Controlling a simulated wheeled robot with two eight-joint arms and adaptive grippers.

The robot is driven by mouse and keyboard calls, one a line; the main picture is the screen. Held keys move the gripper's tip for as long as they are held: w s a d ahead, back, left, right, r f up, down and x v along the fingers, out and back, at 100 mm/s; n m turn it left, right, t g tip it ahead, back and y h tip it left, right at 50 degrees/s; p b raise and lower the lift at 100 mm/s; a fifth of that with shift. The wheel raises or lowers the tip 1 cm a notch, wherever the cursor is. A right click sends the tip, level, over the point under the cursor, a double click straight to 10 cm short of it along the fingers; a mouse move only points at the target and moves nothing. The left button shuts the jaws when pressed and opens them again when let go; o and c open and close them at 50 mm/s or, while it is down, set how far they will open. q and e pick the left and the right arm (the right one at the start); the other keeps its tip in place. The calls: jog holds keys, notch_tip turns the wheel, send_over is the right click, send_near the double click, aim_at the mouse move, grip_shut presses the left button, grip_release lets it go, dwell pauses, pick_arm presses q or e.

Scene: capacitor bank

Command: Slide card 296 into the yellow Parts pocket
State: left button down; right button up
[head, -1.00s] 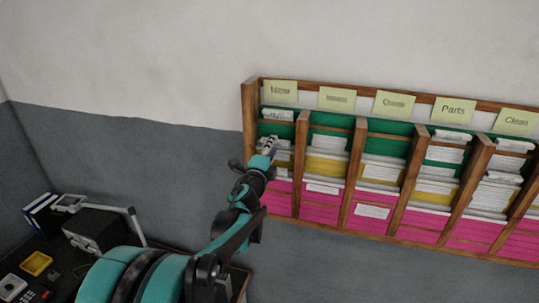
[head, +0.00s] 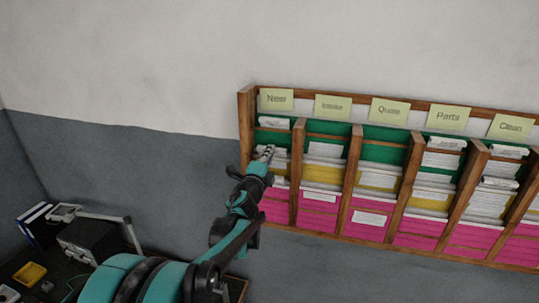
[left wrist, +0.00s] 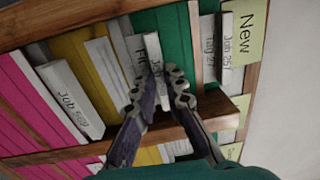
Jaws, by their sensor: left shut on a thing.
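My left gripper (head: 266,153) is at the New column at the rack's left end. It also shows in the left wrist view (left wrist: 165,75), its fingers close together and shut on a white card (left wrist: 153,52) among the cards there. I cannot read the gripped card's number. The yellow Parts pocket (head: 431,194) is in the fourth column of the rack, below a green pocket and above pink ones. White cards stand in and above it. My right gripper is not in view.
The wooden rack (head: 245,130) hangs on the wall, with upright dividers between columns. A dark bench with a yellow tray (head: 30,273) lies lower left.

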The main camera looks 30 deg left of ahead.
pick_arm(q)
jog(key=shift+w+r+b, duration=0.1)
jog(key=shift+r+b, duration=0.3)
jog(key=shift+b, duration=0.05)
jog(key=shift+r, duration=0.6)
notch_tip(320, 180, up, 3)
jog(key=p, duration=0.2)
jog(key=shift+r+p, duration=0.2)
jog(key=shift+p, duration=0.1)
jog(key=r+p+v, duration=0.1)
jog(key=p+v, duration=0.2)
jog(key=v, duration=0.9)
jog(key=shift+r, duration=0.2)
jog(key=shift+d, duration=0.1)
